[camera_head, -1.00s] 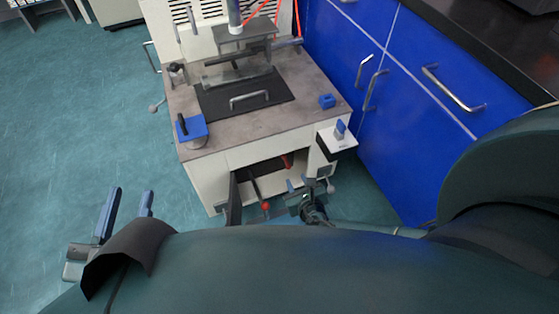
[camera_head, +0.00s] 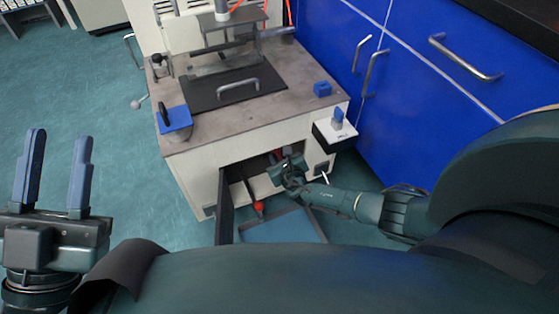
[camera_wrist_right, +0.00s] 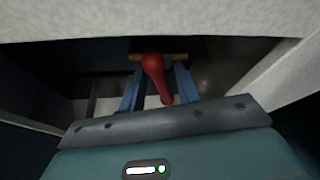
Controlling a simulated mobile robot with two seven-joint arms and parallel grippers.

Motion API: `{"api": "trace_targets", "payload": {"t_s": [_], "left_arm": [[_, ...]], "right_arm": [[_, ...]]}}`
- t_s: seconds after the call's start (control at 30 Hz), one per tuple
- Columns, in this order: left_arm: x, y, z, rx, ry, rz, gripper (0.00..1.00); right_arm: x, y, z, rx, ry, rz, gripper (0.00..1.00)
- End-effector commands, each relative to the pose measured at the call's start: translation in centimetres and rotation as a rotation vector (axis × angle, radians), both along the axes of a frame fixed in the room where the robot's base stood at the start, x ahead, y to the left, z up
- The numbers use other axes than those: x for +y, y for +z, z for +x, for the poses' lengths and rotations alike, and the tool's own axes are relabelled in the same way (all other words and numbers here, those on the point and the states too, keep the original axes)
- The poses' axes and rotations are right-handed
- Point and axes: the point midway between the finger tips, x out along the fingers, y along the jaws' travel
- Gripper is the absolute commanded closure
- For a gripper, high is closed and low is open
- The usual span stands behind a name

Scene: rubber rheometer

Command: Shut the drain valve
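The drain valve's red handle (camera_wrist_right: 154,68) shows in the right wrist view inside the machine's lower compartment, on a brass-coloured pipe (camera_wrist_right: 180,57). It slants down toward the lower right. My right gripper (camera_wrist_right: 158,80) is open, with one blue finger on each side of the handle; contact is unclear. In the head view, my right gripper (camera_head: 283,160) reaches into the compartment and mostly hides the valve. My left gripper (camera_head: 55,165) is open and empty at the far left, over the floor.
The compartment's dark door (camera_head: 225,208) stands open. A lever with a red knob (camera_head: 259,207) sticks out beside it. A shallow tray (camera_head: 318,228) lies on the floor in front. Blue cabinets (camera_head: 400,120) close off the right; the floor (camera_head: 75,90) at left is clear.

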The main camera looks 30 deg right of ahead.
Motion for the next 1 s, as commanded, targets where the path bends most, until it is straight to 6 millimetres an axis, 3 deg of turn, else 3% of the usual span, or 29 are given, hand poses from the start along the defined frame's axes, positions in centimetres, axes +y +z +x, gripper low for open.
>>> {"api": "trace_targets", "payload": {"t_s": [0.37, 0.77, 1.0], "left_arm": [[0.05, 0.53, -0.1, -0.039, 0.0, 0.005, 0.67], [0.03, 0.5, -0.09, -0.037, 0.0, 0.005, 0.67], [0.03, 0.27, -0.09, -0.036, 0.0, 0.004, 0.67]], "right_arm": [[-0.08, -0.13, 0.46, 0.0, 0.0, 0.001, 0.67], [-0.09, -0.14, 0.43, 0.0, 0.0, 0.001, 1.0], [-0.16, -0.24, 0.41, -0.001, 0.0, 0.013, 1.0]]}}
